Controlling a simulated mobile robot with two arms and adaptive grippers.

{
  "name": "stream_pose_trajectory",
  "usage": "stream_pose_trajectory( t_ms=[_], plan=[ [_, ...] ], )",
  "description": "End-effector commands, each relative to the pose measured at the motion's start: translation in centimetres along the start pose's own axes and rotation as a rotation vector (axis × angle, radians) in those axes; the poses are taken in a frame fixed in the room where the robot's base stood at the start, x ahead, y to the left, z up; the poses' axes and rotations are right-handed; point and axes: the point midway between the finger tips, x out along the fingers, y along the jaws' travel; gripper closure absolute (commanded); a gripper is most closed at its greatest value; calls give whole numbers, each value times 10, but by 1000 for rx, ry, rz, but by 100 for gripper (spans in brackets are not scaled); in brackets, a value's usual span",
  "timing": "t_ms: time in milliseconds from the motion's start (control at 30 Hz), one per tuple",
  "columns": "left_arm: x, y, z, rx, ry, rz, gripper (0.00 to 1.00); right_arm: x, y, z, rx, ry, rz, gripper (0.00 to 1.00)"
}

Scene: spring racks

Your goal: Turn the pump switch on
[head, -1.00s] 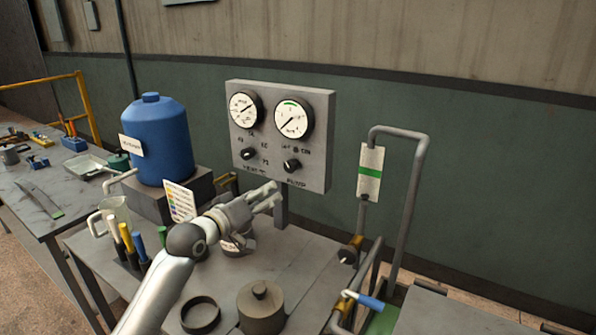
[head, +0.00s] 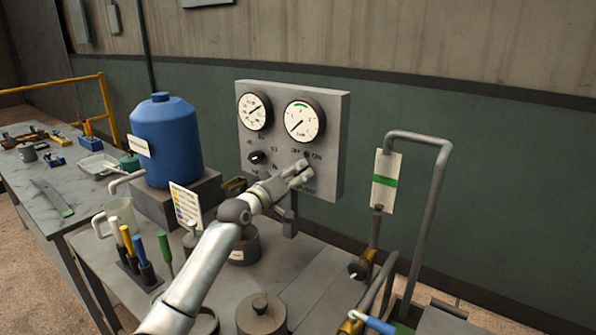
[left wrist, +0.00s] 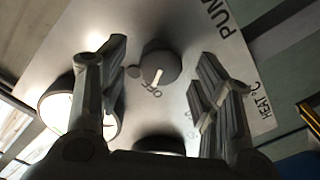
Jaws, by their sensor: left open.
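The pump switch (left wrist: 162,62) is a round dark knob with a pale pointer mark, seen in the left wrist view below the PUMP lettering. Its mark points toward the OFF label. It sits on the grey control panel (head: 343,140). My left gripper (head: 300,176) is open in front of the lower right of the panel and hides the pump switch in the head view. In the left wrist view its two fingers (left wrist: 162,80) stand on either side of the knob, apart from it. My right gripper is not in view.
The panel also carries two round gauges (head: 303,121) and a heat knob (head: 258,157) to the left. A blue tank (head: 165,145) stands further left. A bent grey pipe (head: 440,190) rises at the right. A lidded pot (head: 261,313) stands on the bench below.

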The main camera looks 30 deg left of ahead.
Motion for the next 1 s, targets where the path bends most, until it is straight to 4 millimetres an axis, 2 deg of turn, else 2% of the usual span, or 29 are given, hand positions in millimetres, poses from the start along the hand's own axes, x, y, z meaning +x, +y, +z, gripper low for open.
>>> stream_pose_trajectory(
  t_ms=[67,167,567,900,1000],
  plan=[
    [8,1,0,-1,0,1,42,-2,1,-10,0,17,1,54],
    [15,0,0,-1,0,0,42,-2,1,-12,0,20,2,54],
    [19,0,1,1,-1,0,42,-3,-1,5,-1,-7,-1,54],
    [19,0,1,1,0,0,85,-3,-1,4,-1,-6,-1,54],
    [19,0,1,2,0,-1,87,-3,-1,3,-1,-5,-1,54]
  ],
)
